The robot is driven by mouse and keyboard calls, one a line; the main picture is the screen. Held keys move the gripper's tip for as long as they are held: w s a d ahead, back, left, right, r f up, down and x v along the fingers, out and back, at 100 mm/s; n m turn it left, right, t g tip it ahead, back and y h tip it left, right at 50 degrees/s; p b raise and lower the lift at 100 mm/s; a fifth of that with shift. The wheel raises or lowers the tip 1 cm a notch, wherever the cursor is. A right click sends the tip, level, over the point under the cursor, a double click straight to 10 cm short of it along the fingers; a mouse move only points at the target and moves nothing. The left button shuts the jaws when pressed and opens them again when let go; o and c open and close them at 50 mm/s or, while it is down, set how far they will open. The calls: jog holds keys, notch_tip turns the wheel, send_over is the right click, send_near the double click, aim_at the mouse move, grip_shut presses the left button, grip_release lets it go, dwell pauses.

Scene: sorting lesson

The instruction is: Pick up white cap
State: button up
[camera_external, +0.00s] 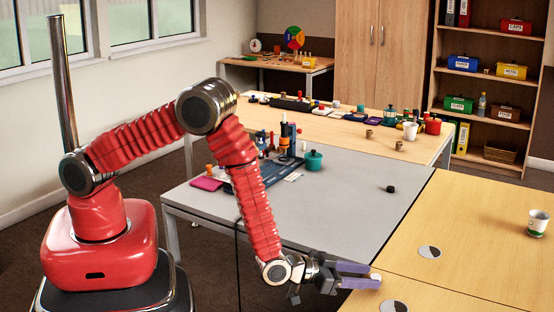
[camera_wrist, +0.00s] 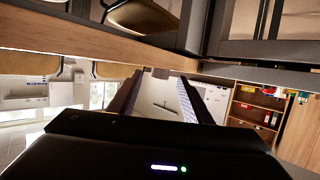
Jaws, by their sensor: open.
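A small white cap (camera_external: 376,277) shows at the front edge of the wooden table, right at the ends of my gripper's fingers. My gripper (camera_external: 372,275) has purple fingers that point right and lie nearly level at table height. In the wrist view my gripper (camera_wrist: 160,77) has its two dark fingers spread apart. A small pale piece, likely the cap (camera_wrist: 160,73), shows between the fingertips there. I cannot tell whether either finger touches it.
Grey-and-white discs (camera_external: 429,252) (camera_external: 394,306) lie on the wooden table (camera_external: 475,235), with a white cup (camera_external: 537,223) at right. A black piece (camera_external: 390,189) and a teal pot (camera_external: 313,160) stand on the grey table (camera_external: 340,205). The middle of the grey table is mostly clear.

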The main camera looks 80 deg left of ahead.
jog(key=shift+w+f, duration=0.15)
jog(key=shift+w, duration=0.3)
grip_shut()
dwell(0.6)
